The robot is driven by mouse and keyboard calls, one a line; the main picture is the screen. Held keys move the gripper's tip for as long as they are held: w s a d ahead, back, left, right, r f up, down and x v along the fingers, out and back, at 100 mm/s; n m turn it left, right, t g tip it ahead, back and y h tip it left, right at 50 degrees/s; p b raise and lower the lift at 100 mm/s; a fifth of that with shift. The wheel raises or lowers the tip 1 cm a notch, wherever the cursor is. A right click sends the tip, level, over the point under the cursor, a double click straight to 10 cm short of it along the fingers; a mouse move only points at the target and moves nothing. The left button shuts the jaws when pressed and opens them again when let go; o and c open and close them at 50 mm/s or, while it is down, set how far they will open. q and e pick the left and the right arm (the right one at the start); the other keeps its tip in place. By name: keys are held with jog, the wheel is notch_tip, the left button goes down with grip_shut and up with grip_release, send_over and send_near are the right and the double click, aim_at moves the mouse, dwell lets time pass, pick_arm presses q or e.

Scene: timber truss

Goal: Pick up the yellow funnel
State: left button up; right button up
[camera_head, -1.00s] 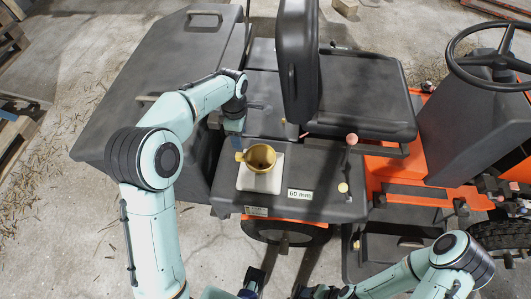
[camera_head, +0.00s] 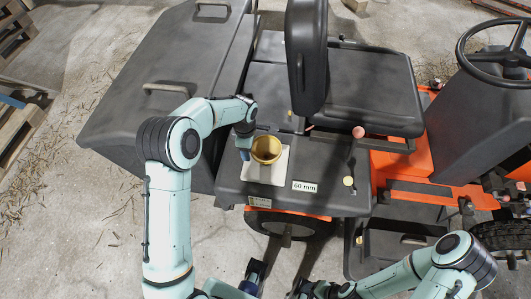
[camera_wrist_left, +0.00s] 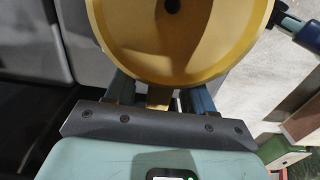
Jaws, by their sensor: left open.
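The yellow funnel (camera_head: 266,150) stands with its wide mouth up on a pale square pad (camera_head: 264,175), on the dark deck of the machine. My left gripper (camera_head: 245,153) is at its left side, pointing down, with its fingers open. In the left wrist view the funnel's bowl (camera_wrist_left: 180,40) fills the top middle, and a small yellow tab of it shows between the two fingers (camera_wrist_left: 158,100). I cannot tell whether the fingers touch the tab. The funnel's lower end is hidden.
A black seat (camera_head: 370,95) stands behind the funnel, with its backrest (camera_head: 306,55) rising close by. A lever with a pinkish knob (camera_head: 358,132) is to the right. A "60 mm" label (camera_head: 304,186) lies on the deck. A large dark bin (camera_head: 150,85) is at left.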

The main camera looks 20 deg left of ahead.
pick_arm(q)
grip_shut()
